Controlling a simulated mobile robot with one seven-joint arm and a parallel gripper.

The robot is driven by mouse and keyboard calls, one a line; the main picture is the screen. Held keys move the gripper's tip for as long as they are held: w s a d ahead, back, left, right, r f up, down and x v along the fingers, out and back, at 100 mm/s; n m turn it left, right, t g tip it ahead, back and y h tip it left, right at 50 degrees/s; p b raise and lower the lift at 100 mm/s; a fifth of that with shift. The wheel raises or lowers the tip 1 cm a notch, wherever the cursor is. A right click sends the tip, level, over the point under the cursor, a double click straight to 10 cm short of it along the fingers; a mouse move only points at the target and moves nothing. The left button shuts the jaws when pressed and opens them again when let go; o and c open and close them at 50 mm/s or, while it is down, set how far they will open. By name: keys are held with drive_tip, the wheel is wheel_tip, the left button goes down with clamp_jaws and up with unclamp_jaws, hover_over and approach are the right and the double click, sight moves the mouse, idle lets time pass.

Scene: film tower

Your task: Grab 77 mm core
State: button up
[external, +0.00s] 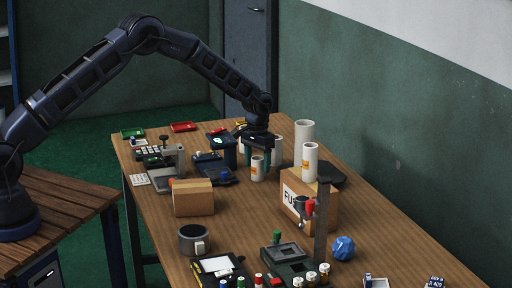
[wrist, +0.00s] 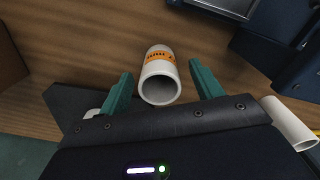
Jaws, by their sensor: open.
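A white core (external: 257,170) with an orange label stands on the wooden table (external: 350,235). It also shows in the wrist view (wrist: 160,82), with its open end facing me; "mm" shows on the label, but I cannot read the number surely. My gripper (external: 259,158) is open with its green fingers pointing down around this core. In the wrist view the fingers of my gripper (wrist: 160,80) are on either side of the core, with gaps on both sides.
Another white core (external: 310,163) with an orange label stands on a cardboard box (external: 325,208). A taller white core (external: 304,135) and one more (external: 276,151) stand close to the right.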

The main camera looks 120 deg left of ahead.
wheel_tip(320, 180, down, 3)
drive_tip(key=shift+r, duration=0.15)
drive_tip(key=c, duration=1.1)
drive_tip(key=shift+o, duration=0.2)
